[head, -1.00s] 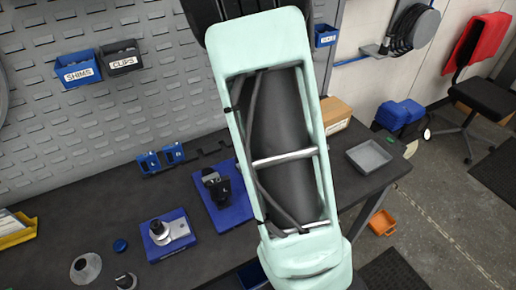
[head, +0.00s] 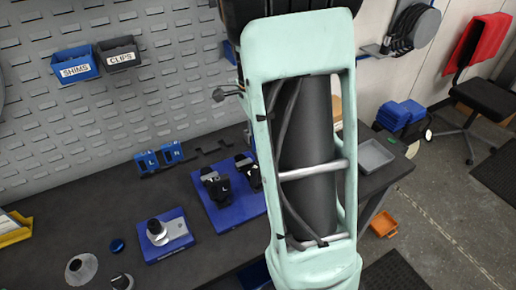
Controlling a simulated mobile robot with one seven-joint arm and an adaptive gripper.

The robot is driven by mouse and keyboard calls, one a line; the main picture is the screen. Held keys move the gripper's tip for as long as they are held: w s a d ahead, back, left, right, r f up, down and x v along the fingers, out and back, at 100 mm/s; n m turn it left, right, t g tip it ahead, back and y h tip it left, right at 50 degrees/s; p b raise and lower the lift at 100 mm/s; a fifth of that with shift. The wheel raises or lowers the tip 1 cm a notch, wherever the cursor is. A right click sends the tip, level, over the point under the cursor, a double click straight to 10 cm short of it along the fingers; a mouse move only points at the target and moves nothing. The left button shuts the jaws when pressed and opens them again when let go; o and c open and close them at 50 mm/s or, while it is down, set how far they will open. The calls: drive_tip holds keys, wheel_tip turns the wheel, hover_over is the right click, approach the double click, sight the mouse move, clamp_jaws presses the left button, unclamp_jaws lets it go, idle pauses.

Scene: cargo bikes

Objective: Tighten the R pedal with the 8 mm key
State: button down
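Two black pedal-like parts stand on a blue tray (head: 226,219) on the bench. The left one (head: 216,187) seems to carry an L mark. The right one (head: 246,170) is partly behind my mint-green arm, and I cannot read its mark. Two small blue holders labelled L (head: 147,161) and R (head: 172,153) stand near the back of the bench. I cannot make out an 8 mm key. My gripper is not clearly visible; my arm fills the middle of the view. A small dark pronged piece (head: 226,93) shows left of the arm, too small to identify.
A blue base with a metal fixture (head: 178,229) sits left of the pedal tray. A dark flat rack (head: 210,147) lies behind it. A grey tray (head: 375,155) is at the right. SHIMS (head: 75,68) and CLIPS (head: 119,56) bins hang on the pegboard.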

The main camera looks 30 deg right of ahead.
drive_tip(key=shift+n+b, duration=0.45)
drive_tip(key=shift+n, duration=1.85)
drive_tip(key=shift+f, duration=0.4)
drive_tip(key=c, duration=2.2)
unclamp_jaws()
drive_tip(key=shift+c, duration=0.2)
clamp_jaws()
